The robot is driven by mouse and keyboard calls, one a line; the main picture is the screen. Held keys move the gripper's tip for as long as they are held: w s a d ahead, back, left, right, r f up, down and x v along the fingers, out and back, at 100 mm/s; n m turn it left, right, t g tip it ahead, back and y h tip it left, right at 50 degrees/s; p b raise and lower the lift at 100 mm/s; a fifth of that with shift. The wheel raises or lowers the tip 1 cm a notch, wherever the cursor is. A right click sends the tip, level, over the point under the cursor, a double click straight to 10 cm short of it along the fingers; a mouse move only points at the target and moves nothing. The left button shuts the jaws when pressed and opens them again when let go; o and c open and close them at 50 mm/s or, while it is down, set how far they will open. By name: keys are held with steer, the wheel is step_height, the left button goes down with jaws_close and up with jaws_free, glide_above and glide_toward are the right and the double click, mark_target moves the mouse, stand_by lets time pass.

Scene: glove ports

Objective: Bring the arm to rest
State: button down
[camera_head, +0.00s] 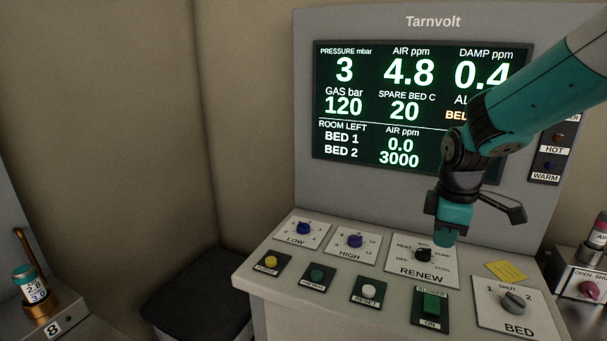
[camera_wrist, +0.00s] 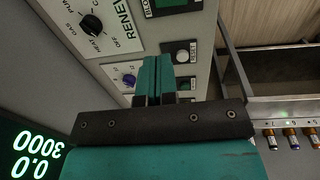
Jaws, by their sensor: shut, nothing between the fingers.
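My gripper (camera_head: 446,238) is teal and black and hangs from my teal arm at the right of the head view. It is above the control panel (camera_head: 262,268), near the RENEW knob (camera_head: 423,254) and in front of the screen. In the wrist view my gripper (camera_wrist: 157,65) shows its two teal fingers side by side, closed together and holding nothing. The RENEW knob also shows in the wrist view (camera_wrist: 91,25), to the left of the fingers. I cannot tell whether the fingertips touch the panel.
The Tarnvolt screen (camera_head: 400,105) stands behind the panel, partly hidden by my arm. The green BLOWER switch (camera_head: 431,303) and the BED knob (camera_head: 515,299) are at the panel's front right. A dark bin (camera_head: 200,300) is left of the panel. A labelled canister (camera_head: 37,283) stands far left.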

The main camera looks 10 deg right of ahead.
steer(key=s+a+r+m+y, duration=0.2)
steer(key=s+a+r, duration=0.1)
steer(key=s+a, duration=0.6)
steer(key=s+a+r+m+g+y, duration=0.1)
steer(key=s+a+r+m+y, duration=0.1)
steer(key=s+a, duration=0.8)
steer(key=s+r, duration=0.1)
steer(key=s, duration=0.2)
steer(key=shift+s+r+y, duration=0.25)
steer(key=shift+s+y, duration=0.05)
steer(key=shift+s, duration=0.1)
